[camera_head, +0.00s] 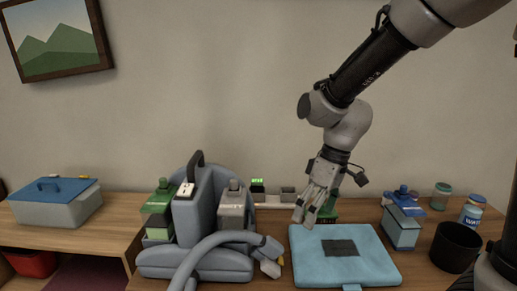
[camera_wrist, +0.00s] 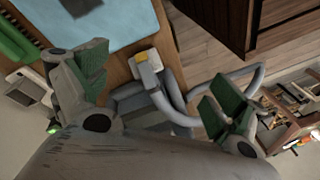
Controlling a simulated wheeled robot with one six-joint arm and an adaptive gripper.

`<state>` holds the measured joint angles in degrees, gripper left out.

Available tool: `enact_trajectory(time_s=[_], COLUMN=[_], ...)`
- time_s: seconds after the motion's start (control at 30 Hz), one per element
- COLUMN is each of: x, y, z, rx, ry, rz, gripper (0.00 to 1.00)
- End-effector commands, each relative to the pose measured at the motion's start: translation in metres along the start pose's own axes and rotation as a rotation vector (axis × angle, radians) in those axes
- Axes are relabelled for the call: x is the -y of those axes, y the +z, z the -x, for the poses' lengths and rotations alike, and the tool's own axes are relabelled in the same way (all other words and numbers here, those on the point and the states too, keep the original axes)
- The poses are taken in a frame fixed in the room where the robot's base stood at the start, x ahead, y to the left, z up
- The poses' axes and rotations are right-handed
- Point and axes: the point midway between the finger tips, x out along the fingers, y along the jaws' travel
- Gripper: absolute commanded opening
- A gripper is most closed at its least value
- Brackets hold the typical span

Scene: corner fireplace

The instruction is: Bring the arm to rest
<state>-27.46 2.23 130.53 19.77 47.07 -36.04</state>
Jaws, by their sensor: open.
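My gripper (camera_head: 312,215) hangs from my arm above the back of the table, just behind the light blue flat case. In the wrist view its two green-padded fingers (camera_wrist: 155,95) stand wide apart with nothing held between them. Below them the wrist view shows the grey vacuum-like machine and its hose (camera_wrist: 170,105). My arm reaches down from the upper right of the head view, bent at the elbow.
The light blue case (camera_head: 370,268) lies on the table (camera_head: 412,270). The grey machine (camera_head: 200,215) with a hose stands left of it. A blue-topped bottle (camera_head: 402,225), jars (camera_head: 441,196) and a black cup (camera_head: 455,247) stand right. A lidded grey box (camera_head: 58,212) sits far left.

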Motion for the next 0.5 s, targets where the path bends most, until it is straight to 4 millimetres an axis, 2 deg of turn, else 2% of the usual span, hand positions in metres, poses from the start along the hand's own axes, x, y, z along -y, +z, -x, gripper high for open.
enact_trajectory(time_s=[0.03, 0.17, 0.3, 0.4, 0.5], x=[-0.005, -0.017, -0.027, -0.029, -0.028], y=[0.02, 0.072, 0.136, 0.178, 0.205], z=[0.016, 0.054, 0.095, 0.119, 0.137], rx=[0.001, -0.01, -0.075, -0.144, -0.216], ry=[0.027, 0.107, 0.215, 0.292, 0.355], rz=[-0.095, -0.341, -0.58, -0.687, -0.732], gripper=[0.96, 0.96, 0.96, 0.96, 0.96])
